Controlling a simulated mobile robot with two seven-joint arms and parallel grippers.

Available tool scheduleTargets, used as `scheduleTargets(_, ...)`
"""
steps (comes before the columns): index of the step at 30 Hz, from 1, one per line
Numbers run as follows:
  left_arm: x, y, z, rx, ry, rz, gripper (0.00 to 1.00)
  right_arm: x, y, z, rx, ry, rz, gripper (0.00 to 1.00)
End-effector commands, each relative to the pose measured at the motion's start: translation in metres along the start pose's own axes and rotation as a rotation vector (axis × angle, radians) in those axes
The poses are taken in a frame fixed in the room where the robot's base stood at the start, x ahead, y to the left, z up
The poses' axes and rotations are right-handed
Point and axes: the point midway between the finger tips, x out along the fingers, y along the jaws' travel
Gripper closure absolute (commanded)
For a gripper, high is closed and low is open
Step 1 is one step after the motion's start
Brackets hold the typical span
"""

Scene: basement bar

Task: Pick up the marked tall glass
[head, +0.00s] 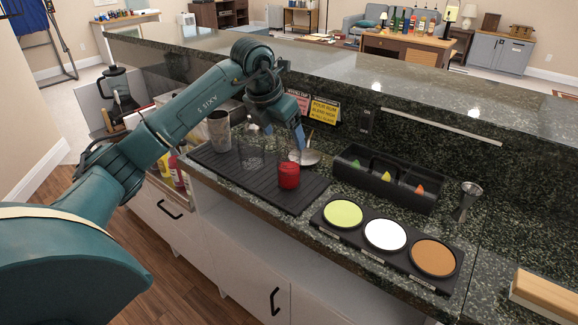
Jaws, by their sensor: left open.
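A red glass (289,176) stands upright on the black ribbed bar mat (300,200), near the mat's right end. It is the only strongly coloured glass on the mat, but I cannot make out a separate mark on it. A clear glass (250,152) stands to its left on the mat, faint against the dark surface. My left gripper (285,138) is open and empty, pointing down above and behind the red glass, apart from it. Its far finger is partly hidden by the gripper body. My right gripper is out of view.
A metal shaker tin (219,131) stands at the mat's left end. A strainer (306,157) lies behind the red glass. A black garnish caddy (380,190), a rimmer tray (320,222) with three coloured discs and a jigger (466,200) are to the right. The raised ledge (340,70) runs behind.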

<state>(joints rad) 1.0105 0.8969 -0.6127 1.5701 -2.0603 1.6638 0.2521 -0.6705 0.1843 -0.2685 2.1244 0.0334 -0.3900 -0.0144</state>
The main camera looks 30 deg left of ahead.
Motion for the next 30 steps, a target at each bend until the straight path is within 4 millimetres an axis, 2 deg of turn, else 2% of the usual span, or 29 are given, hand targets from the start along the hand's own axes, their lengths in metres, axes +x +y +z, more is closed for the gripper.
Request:
scheduleTargets(5, 0.013, -0.002, -0.001, 0.001, 0.003, -0.001, 0.21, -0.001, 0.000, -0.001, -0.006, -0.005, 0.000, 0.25)
scheduleTargets(13, 0.051, -0.005, -0.002, 0.000, 0.002, -0.002, 0.21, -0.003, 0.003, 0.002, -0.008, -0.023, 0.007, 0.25)
scheduleTargets(22, 0.057, -0.005, -0.002, 0.001, -0.001, -0.001, 0.21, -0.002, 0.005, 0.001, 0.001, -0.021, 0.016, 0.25)
scheduleTargets(30, 0.056, -0.005, -0.002, 0.001, -0.001, -0.001, 0.42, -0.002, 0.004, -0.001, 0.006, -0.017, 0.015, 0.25)
